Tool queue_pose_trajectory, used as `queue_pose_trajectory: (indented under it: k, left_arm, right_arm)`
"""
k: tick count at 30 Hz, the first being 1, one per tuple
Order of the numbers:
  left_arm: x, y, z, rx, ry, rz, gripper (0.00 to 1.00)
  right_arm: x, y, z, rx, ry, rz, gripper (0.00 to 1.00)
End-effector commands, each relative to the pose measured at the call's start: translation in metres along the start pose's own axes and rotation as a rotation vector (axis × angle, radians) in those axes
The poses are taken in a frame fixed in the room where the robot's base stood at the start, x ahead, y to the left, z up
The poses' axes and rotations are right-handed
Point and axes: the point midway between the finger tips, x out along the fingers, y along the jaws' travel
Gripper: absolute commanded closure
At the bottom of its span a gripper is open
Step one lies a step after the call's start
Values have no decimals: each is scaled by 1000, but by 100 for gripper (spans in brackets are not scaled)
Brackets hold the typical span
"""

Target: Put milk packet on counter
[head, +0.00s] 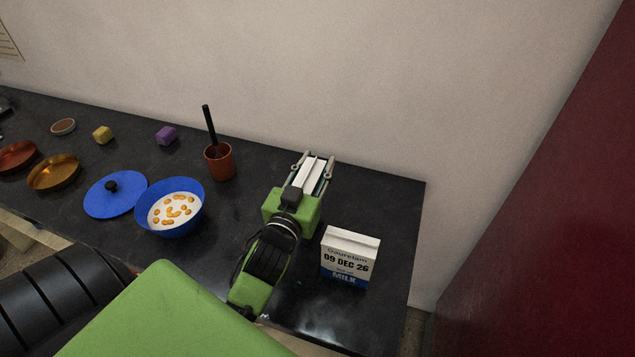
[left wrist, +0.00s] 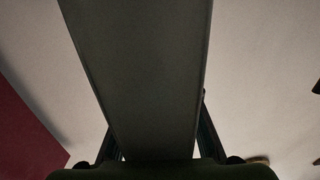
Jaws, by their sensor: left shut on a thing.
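A white milk packet (head: 350,262) with a blue lower band and a printed date stands upright near the front right of the black counter (head: 393,215). My left gripper (head: 315,168) is above the counter, behind and to the left of this packet and apart from it. It is shut on a white boxy thing (head: 312,176), seen mostly from one end, so I cannot tell whether it is a second packet. In the left wrist view, the held thing's broad dark face (left wrist: 145,70) fills the middle. My right gripper is not in view.
A blue bowl (head: 162,228) of white liquid with orange pieces, a blue lid (head: 100,205), a brown cup (head: 219,170) with a black-handled utensil, and small purple (head: 167,136) and yellow (head: 103,135) blocks stand to the left. The counter's right end is clear beside a red panel (head: 550,210).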

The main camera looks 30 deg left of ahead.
Motion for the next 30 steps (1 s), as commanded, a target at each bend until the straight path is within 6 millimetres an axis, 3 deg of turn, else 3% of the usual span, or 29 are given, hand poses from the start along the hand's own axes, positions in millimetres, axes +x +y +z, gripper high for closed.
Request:
queue_pose_trajectory:
  k: [3, 9, 21, 22, 23, 30]
  left_arm:
    - [0, 0, 10, -1, 2, 0, 100]
    - [0, 0, 36, 0, 3, 0, 100]
    - [0, 0, 41, 0, 6, 1, 100]
    - [0, 0, 42, 1, 1, 1, 62]
    - [0, 0, 42, 1, 1, 1, 54]
    - [0, 0, 42, 1, 1, 1, 53]
  right_arm:
    - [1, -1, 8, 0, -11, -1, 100]
    - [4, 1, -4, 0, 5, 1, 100]
    - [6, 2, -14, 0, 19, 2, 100]
    - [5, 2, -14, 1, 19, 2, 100]
    - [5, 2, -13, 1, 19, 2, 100]
    - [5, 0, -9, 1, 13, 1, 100]
